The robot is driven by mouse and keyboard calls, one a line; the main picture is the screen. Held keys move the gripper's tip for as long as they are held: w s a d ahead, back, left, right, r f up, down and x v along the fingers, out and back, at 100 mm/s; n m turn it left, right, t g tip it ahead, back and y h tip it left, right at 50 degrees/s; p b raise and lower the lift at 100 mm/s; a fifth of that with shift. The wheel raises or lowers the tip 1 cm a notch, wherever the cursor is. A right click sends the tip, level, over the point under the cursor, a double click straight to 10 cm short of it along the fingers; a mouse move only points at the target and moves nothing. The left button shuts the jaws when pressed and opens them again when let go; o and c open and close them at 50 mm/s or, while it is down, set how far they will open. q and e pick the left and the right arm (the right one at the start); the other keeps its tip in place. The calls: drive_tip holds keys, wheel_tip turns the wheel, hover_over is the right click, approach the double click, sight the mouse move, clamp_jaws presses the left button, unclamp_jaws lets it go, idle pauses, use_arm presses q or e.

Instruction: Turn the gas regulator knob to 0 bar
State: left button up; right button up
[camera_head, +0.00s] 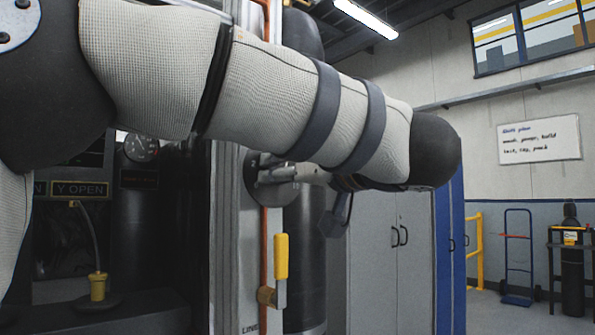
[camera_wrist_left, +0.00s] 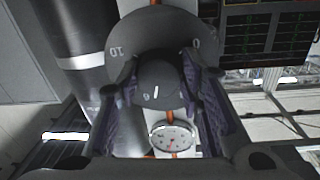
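The gas regulator knob (camera_wrist_left: 160,85) is a dark round knob in front of a grey dial disc (camera_wrist_left: 160,35) in the left wrist view. The disc shows a 10 at left and a 0 at right. A short white mark on the knob sits low, beside a digit like a 6. My left gripper (camera_wrist_left: 158,68) has a finger against each side of the knob and looks shut on it. In the head view the dial disc (camera_head: 262,178) shows partly behind my left gripper (camera_head: 295,172); the knob is hidden there. My right gripper is not in view.
A small round gauge (camera_wrist_left: 172,138) is near the knob. Below the dial in the head view is a yellow-handled valve (camera_head: 281,257) on an orange pipe. Grey cabinets (camera_head: 385,265) stand to the right, with open floor beyond. My left arm covers much of the upper view.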

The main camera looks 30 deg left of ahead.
use_arm(q)
drive_tip(key=shift+n, duration=0.3)
drive_tip(key=n, duration=0.9)
drive_tip(key=n+g+y, duration=0.1)
drive_tip(key=n, duration=0.9)
drive_tip(key=n+g, duration=0.1)
drive_tip(key=n, duration=0.9)
drive_tip(key=shift+w+d+y, duration=0.1)
drive_tip(key=shift+w+y, duration=0.15)
drive_tip(key=shift+y, duration=0.05)
drive_tip(key=o, duration=1.2)
drive_tip(key=shift+c, duration=0.2)
